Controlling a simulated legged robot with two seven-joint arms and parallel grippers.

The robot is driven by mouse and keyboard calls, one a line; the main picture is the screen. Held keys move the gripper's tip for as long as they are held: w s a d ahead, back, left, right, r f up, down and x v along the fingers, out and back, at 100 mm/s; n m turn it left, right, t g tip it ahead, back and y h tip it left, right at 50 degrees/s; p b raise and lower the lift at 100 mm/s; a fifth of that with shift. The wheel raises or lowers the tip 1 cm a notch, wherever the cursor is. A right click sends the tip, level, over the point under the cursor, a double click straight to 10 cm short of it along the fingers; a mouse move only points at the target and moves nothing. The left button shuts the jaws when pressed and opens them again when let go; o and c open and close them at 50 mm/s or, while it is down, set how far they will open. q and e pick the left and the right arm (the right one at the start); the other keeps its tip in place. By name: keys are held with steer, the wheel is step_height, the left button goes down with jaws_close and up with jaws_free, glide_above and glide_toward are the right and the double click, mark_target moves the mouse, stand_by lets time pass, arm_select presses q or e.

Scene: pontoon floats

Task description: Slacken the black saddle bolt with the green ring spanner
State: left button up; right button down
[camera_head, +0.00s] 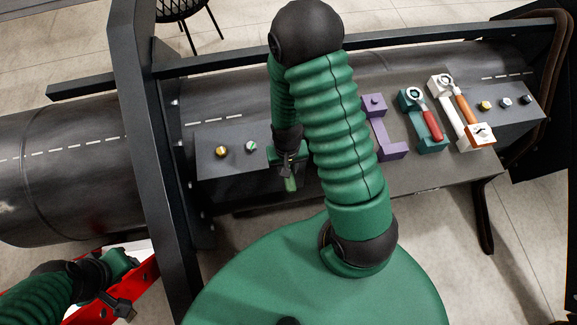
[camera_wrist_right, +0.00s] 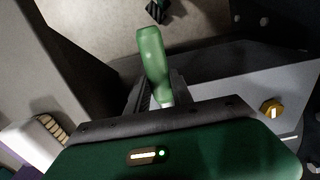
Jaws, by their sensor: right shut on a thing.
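My right gripper (camera_head: 288,165) is over the right end of the left grey plate (camera_head: 230,172), its fingers pointing down. It is shut on the green ring spanner (camera_head: 291,184). In the right wrist view the spanner's green handle (camera_wrist_right: 152,58) stands up between the fingers; its ring end is hidden. On the same plate are a gold bolt (camera_head: 222,151) and a silvery bolt (camera_head: 251,146). I cannot make out a black bolt there; my gripper covers that end. The gold bolt also shows in the right wrist view (camera_wrist_right: 272,108). My left gripper (camera_head: 122,306) is low at the left; its opening is unclear.
To the right stand a purple holder (camera_head: 391,151) with no spanner seen in it, a teal holder with a red-handled spanner (camera_head: 432,124) and a white holder with an orange-handled spanner (camera_head: 464,108). A dark upright frame (camera_head: 150,150) stands left of the plate.

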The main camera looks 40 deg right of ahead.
steer(key=shift+w+a+r+m, duration=0.1)
steer(key=shift+w+a+m, duration=0.15)
steer(key=shift+m, duration=0.05)
steer(key=shift+r+p, duration=2.35)
steer(key=shift+p, duration=0.05)
